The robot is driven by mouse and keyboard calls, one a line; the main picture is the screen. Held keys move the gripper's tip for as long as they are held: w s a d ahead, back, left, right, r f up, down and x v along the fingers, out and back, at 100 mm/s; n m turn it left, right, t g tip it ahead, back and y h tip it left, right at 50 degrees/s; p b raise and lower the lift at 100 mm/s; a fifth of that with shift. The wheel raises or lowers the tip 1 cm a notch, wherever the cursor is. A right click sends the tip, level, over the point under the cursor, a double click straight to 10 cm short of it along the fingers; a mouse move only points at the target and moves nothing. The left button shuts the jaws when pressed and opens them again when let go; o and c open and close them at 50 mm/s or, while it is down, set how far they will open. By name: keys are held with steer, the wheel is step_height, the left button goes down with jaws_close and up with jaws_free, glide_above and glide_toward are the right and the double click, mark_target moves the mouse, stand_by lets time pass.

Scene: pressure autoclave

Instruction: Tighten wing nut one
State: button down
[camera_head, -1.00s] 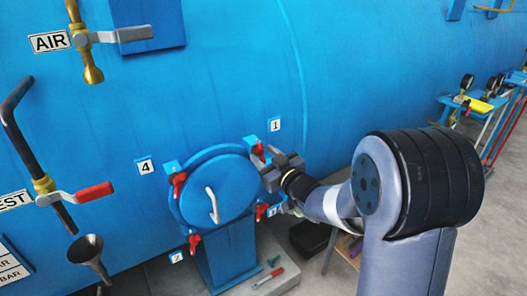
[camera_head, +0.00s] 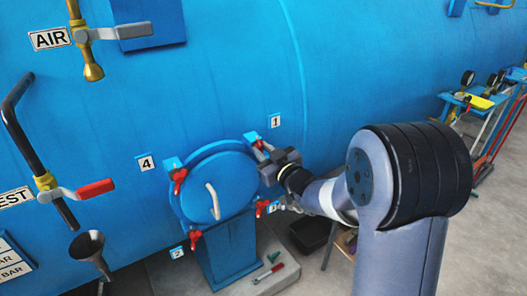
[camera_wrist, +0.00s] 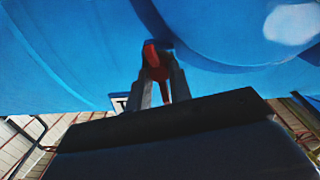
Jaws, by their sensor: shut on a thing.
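Wing nut one is red and sits at the upper right of the round blue door (camera_head: 230,175), by the label 1 (camera_head: 275,121). In the wrist view the red wing nut (camera_wrist: 154,62) stands between the two grey fingers of my gripper (camera_wrist: 156,85), which are shut on it. In the head view my gripper (camera_head: 264,157) reaches the door's upper right edge from the right and mostly hides this nut. The far side of the nut and its bolt are hidden.
Other red wing nuts sit at label 4 (camera_head: 146,163), label 2 (camera_head: 177,252) and label 3 (camera_head: 273,207). A white handle (camera_head: 213,201) curves out from the door. A red-handled tool (camera_head: 268,274) lies on the block below.

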steer(key=shift+m+b, duration=0.5)
steer(key=shift+m, duration=0.7)
steer(key=c, duration=1.3)
jaws_free()
steer(key=b+v, duration=0.2)
steer(key=v, duration=0.8)
steer(key=shift+s+d, duration=0.3)
